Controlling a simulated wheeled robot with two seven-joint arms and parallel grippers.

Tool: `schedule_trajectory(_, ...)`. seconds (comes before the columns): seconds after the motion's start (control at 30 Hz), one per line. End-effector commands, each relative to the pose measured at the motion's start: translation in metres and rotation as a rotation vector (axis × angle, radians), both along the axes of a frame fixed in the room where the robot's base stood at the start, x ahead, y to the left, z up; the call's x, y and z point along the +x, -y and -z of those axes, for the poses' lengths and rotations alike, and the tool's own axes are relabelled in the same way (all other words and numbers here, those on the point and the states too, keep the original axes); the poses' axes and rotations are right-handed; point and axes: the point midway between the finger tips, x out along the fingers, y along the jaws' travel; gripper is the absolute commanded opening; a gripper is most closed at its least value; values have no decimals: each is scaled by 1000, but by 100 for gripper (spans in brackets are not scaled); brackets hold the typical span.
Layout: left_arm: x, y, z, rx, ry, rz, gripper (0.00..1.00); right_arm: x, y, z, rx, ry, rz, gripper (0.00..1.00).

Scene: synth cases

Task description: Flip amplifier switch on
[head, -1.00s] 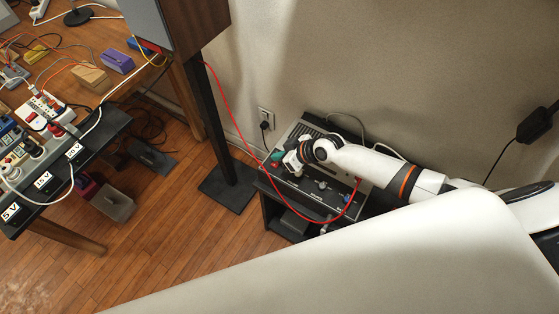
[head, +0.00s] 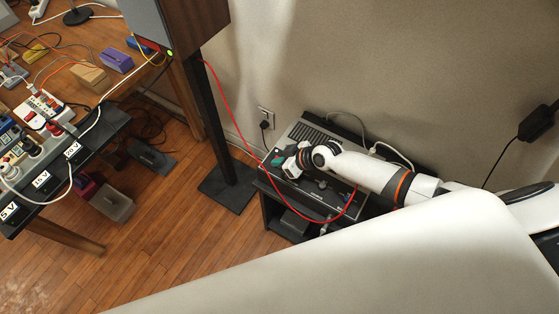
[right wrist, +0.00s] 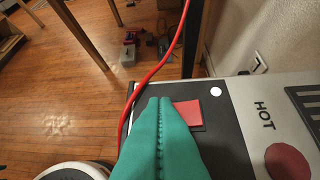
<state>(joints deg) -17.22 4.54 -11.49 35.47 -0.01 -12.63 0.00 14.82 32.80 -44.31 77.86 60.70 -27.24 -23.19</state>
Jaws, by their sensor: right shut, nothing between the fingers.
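The amplifier (head: 340,206) is a dark and grey box on a low black stand by the wall. In the right wrist view, its panel (right wrist: 222,140) carries a red rocker switch (right wrist: 188,112), a small bright white dot and the word HOT. My right gripper (right wrist: 160,100) has teal fingers pressed together, empty. Its tips are over the panel just left of the red switch and hide its left edge. I cannot tell whether they touch it. In the head view the right gripper (head: 277,161) is at the amplifier's left end. My left gripper is not in view.
A red cable (head: 226,103) runs from the speaker (head: 178,22) across the amplifier's front. The speaker stand (head: 226,184) is left of the amplifier. A workbench (head: 120,118) with power strips and wires is at the left. Wooden floor between is mostly clear.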

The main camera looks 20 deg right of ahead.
Motion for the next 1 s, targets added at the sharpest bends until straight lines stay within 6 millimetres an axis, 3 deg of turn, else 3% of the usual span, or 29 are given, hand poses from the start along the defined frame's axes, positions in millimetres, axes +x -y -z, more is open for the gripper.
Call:
schedule_trajectory(0.73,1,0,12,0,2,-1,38,9,12,-4,-1,-2,0,0)
schedule_trajectory(1.0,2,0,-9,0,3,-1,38,10,9,-26,0,0,0,0)
